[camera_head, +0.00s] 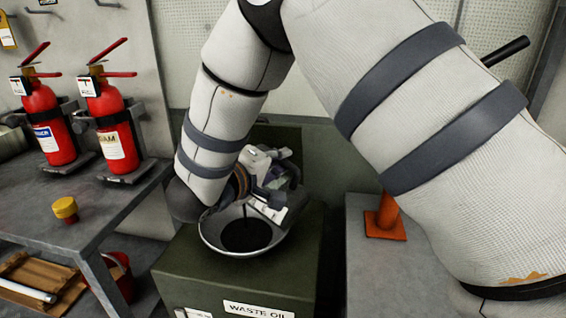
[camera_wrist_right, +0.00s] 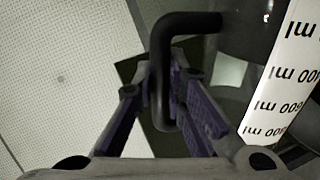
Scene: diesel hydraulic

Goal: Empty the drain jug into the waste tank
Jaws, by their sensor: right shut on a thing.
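The waste tank (camera_head: 185,262) is a dark green box labelled WASTE OIL, with a pale round funnel bowl (camera_head: 215,245) on top. Dark liquid lies in the bowl. My right gripper (camera_head: 268,188) is above the bowl, at the end of my bent right arm. In the right wrist view my right gripper (camera_wrist_right: 163,95) is shut on the black handle of the drain jug (camera_wrist_right: 283,85), which has a white ml scale. The scale figures appear upside down. A thin dark stream falls into the bowl. Most of the jug is hidden in the head view. My left gripper is out of view.
Two red fire extinguishers (camera_head: 45,122) stand on brackets at the left. A grey bench (camera_head: 60,200) holds a yellow-capped item (camera_head: 66,209). A red bucket (camera_head: 120,275) is beneath it. An orange cone (camera_head: 387,220) stands on a grey surface (camera_head: 370,270) right of the tank.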

